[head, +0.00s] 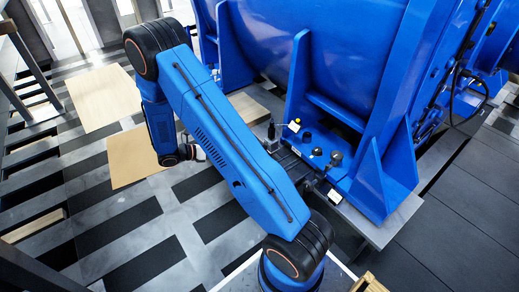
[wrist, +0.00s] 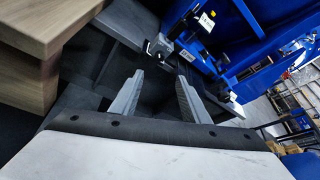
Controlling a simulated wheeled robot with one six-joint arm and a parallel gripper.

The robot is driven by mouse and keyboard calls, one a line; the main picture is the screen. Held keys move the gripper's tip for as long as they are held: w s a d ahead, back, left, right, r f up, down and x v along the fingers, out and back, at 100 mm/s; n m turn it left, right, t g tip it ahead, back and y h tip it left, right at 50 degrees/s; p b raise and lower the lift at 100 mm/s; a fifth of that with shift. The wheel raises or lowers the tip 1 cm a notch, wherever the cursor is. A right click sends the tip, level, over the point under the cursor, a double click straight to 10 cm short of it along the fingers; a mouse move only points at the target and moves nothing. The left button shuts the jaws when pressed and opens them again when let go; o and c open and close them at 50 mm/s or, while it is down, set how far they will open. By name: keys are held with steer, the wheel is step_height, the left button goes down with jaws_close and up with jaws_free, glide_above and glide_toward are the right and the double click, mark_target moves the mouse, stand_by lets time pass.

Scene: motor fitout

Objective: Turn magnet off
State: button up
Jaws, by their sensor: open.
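My gripper (wrist: 160,75) is open in the wrist view, with two grey fingers apart and nothing between them. Beyond the fingertips, a small grey block with a dark knob (wrist: 158,45) sits at the edge of the blue motor foot; it may be the magnet, but I cannot tell for sure. The fingers look apart from it. In the head view, a dark upright fitting (head: 271,132) and a dark round knob (head: 335,158) stand at the blue foot. No switch position is readable.
The large blue motor housing (head: 340,50) with ribs fills the upper right. White tags (head: 295,126) hang by the fittings. A wooden block (wrist: 35,60) stands left of my gripper in the wrist view. Wooden boards (head: 103,98) lie on the slatted floor.

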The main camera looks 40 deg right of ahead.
mark_target(263, 148)
steer(key=x, duration=1.7)
steer(key=shift+d+f, duration=0.1)
steer(key=shift+d, duration=0.1)
steer(key=shift+c, duration=0.4)
jaws_close()
